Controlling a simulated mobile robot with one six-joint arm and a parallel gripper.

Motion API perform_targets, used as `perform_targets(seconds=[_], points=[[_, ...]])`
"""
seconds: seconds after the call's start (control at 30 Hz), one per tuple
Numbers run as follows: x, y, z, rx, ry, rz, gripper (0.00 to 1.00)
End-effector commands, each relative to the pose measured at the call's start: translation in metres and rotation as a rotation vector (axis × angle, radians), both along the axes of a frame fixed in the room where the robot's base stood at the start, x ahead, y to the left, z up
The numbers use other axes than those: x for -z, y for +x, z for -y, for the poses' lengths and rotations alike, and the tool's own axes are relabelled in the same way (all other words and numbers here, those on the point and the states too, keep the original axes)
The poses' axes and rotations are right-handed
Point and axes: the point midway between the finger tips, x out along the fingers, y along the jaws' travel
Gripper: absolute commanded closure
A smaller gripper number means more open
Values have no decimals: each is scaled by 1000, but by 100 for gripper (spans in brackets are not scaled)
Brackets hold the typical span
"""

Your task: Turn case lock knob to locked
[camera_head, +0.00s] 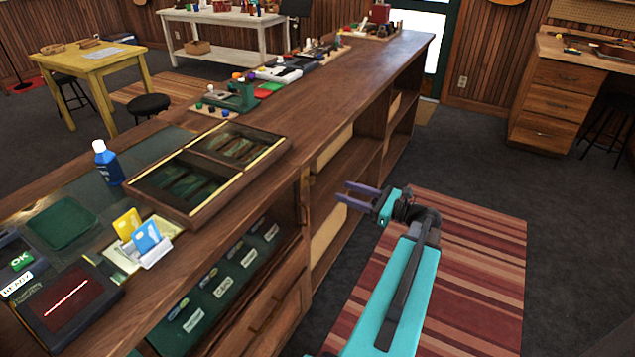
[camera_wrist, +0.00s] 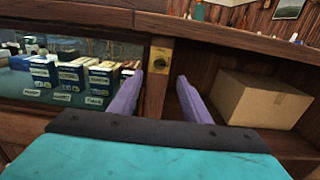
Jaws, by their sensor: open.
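The case lock knob (camera_wrist: 159,57) shows in the wrist view as a small dark round knob on a brass plate (camera_wrist: 161,44). The plate is on the wooden post between the glass-fronted case and an open shelf bay. My gripper (camera_wrist: 168,80) is open, with its two purple fingers apart on either side of the post, below and in front of the knob. The fingers do not appear to touch it. In the head view my gripper (camera_head: 357,196) is beside the counter's front, over the rug. I cannot make out the knob's turn position.
Boxes with labels (camera_wrist: 70,75) stand behind the case glass. A cardboard box (camera_wrist: 258,98) sits in the bay at right. The wooden counter (camera_head: 345,80) bears a display case (camera_head: 190,215) and a blue bottle (camera_head: 107,163). The striped rug (camera_head: 485,260) is clear.

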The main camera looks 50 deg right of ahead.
Motion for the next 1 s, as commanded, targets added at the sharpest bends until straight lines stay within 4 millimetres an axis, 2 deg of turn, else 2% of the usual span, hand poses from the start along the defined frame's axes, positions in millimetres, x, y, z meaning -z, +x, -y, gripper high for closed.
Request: perform_targets(seconds=[0.7,1.0], points=[[-1,89,-22,0,1,0,56],[0,109,-27,2,0,0,56]])
